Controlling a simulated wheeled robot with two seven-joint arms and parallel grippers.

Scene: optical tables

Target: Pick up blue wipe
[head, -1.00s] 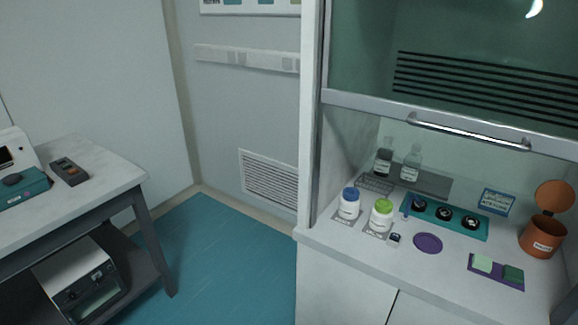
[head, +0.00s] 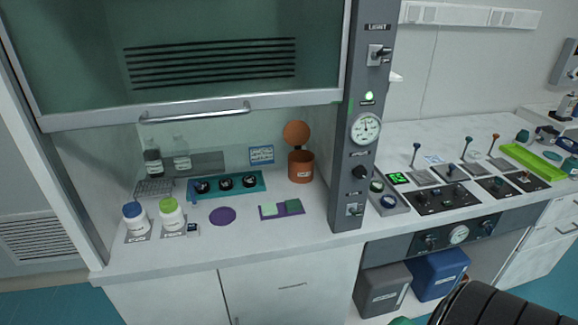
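I cannot make out a blue wipe for certain. A purple tray (head: 282,211) lies near the front of the fume hood worktop. On it are a pale green square (head: 268,209) and a dark green square (head: 292,205), which look like folded cloths. A small blue-and-white card or box (head: 261,155) stands at the back of the hood; I cannot tell what it is. Neither of my grippers is in view.
The hood sash (head: 195,113) is partly raised. A grey bin (head: 382,291) and a blue bin (head: 438,276) sit below the right counter.

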